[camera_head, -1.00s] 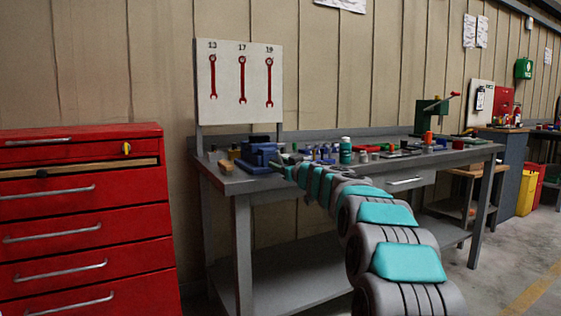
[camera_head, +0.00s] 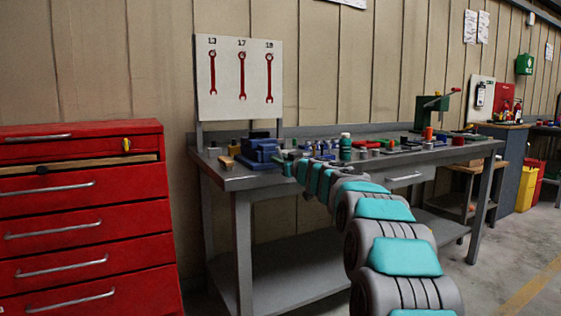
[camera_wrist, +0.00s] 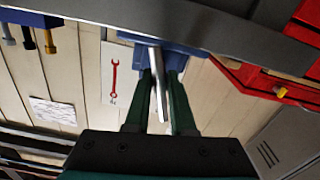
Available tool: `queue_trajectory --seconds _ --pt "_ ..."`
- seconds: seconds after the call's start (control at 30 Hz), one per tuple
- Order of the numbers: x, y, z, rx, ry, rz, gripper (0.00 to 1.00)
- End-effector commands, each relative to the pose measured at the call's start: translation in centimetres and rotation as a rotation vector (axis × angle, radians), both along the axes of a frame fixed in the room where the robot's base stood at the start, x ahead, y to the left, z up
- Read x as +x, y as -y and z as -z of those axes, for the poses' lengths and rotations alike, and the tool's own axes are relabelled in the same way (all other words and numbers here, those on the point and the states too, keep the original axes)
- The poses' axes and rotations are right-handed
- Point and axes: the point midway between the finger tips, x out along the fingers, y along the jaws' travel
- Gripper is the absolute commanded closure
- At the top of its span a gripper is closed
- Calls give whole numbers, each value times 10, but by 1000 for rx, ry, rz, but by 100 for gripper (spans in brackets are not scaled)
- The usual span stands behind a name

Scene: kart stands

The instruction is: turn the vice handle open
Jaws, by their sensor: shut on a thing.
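The blue vice (camera_head: 262,151) sits on the left end of the grey workbench (camera_head: 240,184) in the head view. In the wrist view the vice (camera_wrist: 182,48) is at the top, and its grey metal handle bar (camera_wrist: 158,60) runs down between my fingers. My gripper (camera_wrist: 159,78) has its two dark green fingers on either side of this bar and is shut on it. In the head view my arm reaches the vice from the right, and the fingertips and handle are too small to make out clearly.
A red drawer cabinet (camera_head: 85,220) stands left of the bench, with a gap between. A tool board (camera_head: 240,80) with red wrenches stands behind the vice. Small bottles and parts, including a teal bottle (camera_head: 346,148), crowd the bench right of the vice.

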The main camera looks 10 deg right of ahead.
Motion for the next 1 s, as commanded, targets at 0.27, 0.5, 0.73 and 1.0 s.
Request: queue_trajectory --seconds 0.27,0.5,0.73,1.0 --pt "0 0 0 4 -1 0 100" --pt "0 -1 1 59 -19 -1 100" --pt "0 -1 3 206 -68 -1 100" --pt "0 -1 1 446 -145 -1 100"
